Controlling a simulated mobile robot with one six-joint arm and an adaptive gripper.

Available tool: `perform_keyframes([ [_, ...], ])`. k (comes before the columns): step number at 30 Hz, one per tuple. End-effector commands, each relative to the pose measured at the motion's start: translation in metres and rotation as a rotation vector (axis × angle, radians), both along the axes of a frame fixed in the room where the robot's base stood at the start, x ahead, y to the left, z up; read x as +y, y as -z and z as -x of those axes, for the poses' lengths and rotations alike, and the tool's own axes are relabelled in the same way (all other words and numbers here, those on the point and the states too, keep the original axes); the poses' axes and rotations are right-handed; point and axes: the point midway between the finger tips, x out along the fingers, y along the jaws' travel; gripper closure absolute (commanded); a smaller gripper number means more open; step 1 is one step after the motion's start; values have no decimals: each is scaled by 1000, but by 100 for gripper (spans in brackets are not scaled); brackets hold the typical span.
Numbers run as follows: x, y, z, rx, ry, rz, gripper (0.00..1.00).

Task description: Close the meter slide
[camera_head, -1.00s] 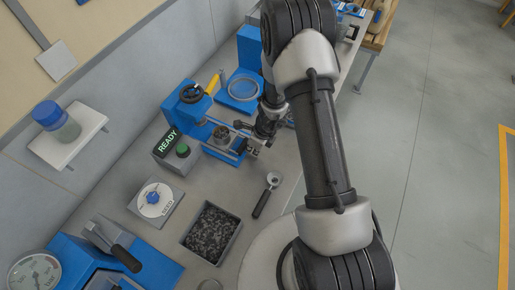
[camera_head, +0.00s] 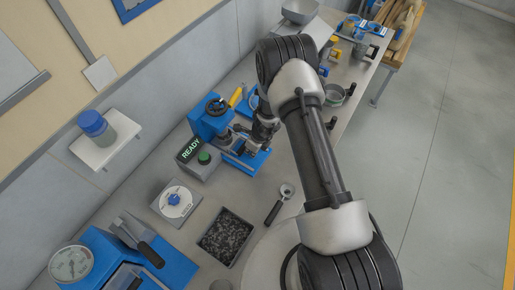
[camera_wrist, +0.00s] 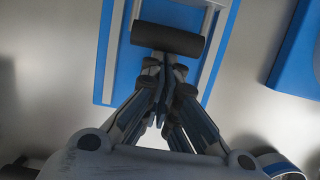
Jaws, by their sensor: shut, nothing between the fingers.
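The meter slide shows in the wrist view as a blue plate (camera_wrist: 119,62) with pale rails and a dark round handle bar (camera_wrist: 168,38) across it. In the head view the blue slide base (camera_head: 252,163) sits on the bench in front of the blue press-like machine (camera_head: 207,122). My gripper (camera_wrist: 165,72) is shut and empty. Its fingertips are close to the middle of the handle bar; I cannot tell whether they touch it. In the head view my gripper (camera_head: 247,146) is low over the slide base and hides part of it. The slide's exact position is hard to tell.
A READY display box with a green button (camera_head: 204,157) stands left of the slide. A dial box (camera_head: 175,201), a tray of dark granules (camera_head: 227,236) and a handled scoop (camera_head: 279,204) are nearer. In the wrist view a blue block (camera_wrist: 300,55) is at right.

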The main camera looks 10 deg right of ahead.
Motion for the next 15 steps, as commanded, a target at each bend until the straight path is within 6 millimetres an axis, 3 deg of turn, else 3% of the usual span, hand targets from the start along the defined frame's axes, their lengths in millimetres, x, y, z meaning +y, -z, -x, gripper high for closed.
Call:
perform_keyframes([
  [10,4,-2,-4,-3,-3,-2,100],
  [15,0,-21,-1,-5,-2,-2,100],
])
